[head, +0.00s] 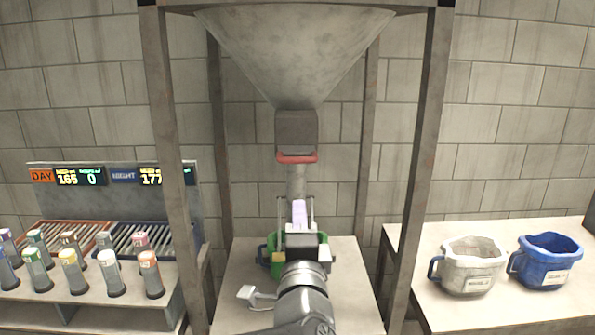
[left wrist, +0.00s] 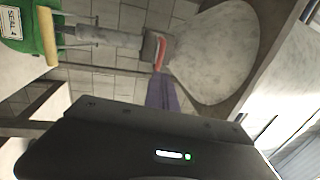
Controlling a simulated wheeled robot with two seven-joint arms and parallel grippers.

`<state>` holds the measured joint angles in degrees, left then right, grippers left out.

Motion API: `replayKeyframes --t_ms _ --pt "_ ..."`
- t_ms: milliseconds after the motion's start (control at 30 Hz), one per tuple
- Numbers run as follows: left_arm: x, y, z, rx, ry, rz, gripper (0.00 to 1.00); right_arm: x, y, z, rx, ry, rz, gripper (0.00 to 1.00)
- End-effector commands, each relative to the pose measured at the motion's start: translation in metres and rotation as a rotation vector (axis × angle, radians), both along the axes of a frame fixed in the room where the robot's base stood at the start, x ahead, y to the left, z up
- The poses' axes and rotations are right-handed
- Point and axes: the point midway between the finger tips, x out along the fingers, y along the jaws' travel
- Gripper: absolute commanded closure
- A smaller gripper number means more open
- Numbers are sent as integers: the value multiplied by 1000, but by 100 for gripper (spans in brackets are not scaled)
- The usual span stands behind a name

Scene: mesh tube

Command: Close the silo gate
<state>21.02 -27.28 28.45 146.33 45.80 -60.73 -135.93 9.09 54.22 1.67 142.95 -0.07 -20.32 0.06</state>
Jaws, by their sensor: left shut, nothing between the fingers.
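The silo (head: 297,45) is a large grey funnel in a metal frame. Under it are a dark grey gate box (head: 297,128) and a red gate handle (head: 297,158) across its lower front, with a pale outlet tube (head: 297,182) below. In the left wrist view the red handle (left wrist: 160,53) shows beyond my fingers. My left gripper (head: 299,208) is shut and empty, below the handle in the picture and apart from it. Its purple fingers (left wrist: 162,92) point toward the handle in the wrist view. I cannot tell how far open the gate is.
A green container (head: 325,258) stands under the outlet, partly hidden by my left arm. The frame's posts stand on both sides. A grey jug (head: 468,266) and blue jug (head: 546,262) are on the right table. Several capped tubes (head: 70,272) stand left, before a display panel (head: 110,180).

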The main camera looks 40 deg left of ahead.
Motion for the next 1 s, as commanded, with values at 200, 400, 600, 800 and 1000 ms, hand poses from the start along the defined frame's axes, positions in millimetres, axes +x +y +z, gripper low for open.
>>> replayKeyframes --t_ms 200,400,600,800,1000 --pt "2 1 1 -1 0 -1 100 0 0 2 0 0 0 64" --pt "15 11 6 -4 3 0 100 -1 0 15 0 1 0 64" --pt "42 32 10 -4 2 1 100 -1 0 21 -1 3 0 64" --pt "74 56 19 -3 1 0 100 -2 -1 30 -4 6 -1 64" --pt "99 75 26 -4 1 -3 100 -3 -1 39 -6 10 -2 64"
